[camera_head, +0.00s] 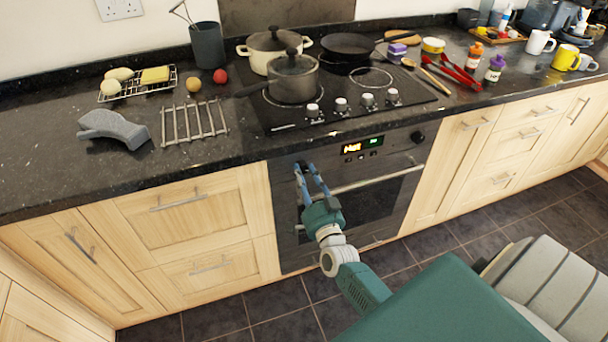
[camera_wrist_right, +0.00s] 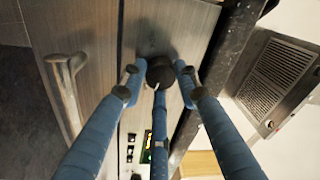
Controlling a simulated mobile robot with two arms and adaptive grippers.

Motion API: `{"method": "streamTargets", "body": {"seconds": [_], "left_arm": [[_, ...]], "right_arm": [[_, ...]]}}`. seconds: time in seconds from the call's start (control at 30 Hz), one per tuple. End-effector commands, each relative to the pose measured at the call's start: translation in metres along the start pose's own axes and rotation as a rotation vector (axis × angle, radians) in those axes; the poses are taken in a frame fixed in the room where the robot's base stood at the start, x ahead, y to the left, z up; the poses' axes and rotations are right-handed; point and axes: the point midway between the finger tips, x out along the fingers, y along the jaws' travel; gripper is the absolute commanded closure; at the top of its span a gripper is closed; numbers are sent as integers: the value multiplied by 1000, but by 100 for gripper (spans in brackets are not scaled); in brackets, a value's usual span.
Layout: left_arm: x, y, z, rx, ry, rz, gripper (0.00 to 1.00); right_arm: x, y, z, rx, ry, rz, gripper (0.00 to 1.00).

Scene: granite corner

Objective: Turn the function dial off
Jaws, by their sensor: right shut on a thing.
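The black round oven dial (camera_wrist_right: 160,70) sits between the blue fingers of my right gripper (camera_wrist_right: 158,82) in the right wrist view. A small pale mark shows on its lower edge. In the head view my right gripper (camera_head: 308,175) reaches the left end of the oven's control panel, and its fingers hide this dial. The gripper is shut on the dial. A second black dial (camera_head: 417,137) is at the panel's right end, with a lit display (camera_head: 362,146) between them. I cannot tell which setting the held dial points to. My left gripper is not in view.
The oven door handle (camera_head: 380,179) runs just below the panel, and it shows beside the fingers in the right wrist view (camera_wrist_right: 68,95). The dark worktop edge (camera_head: 345,133) overhangs above. Hob knobs (camera_head: 341,104) and pots stand on top. Floor in front is clear.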

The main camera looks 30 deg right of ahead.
Motion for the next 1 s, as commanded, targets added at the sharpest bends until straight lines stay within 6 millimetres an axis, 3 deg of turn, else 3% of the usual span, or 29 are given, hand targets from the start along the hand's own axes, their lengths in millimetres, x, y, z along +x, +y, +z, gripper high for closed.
{"method": "streamTargets", "body": {"seconds": [1.0], "left_arm": [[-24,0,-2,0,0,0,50]], "right_arm": [[0,1,-3,-958,-63,-90,95]]}}
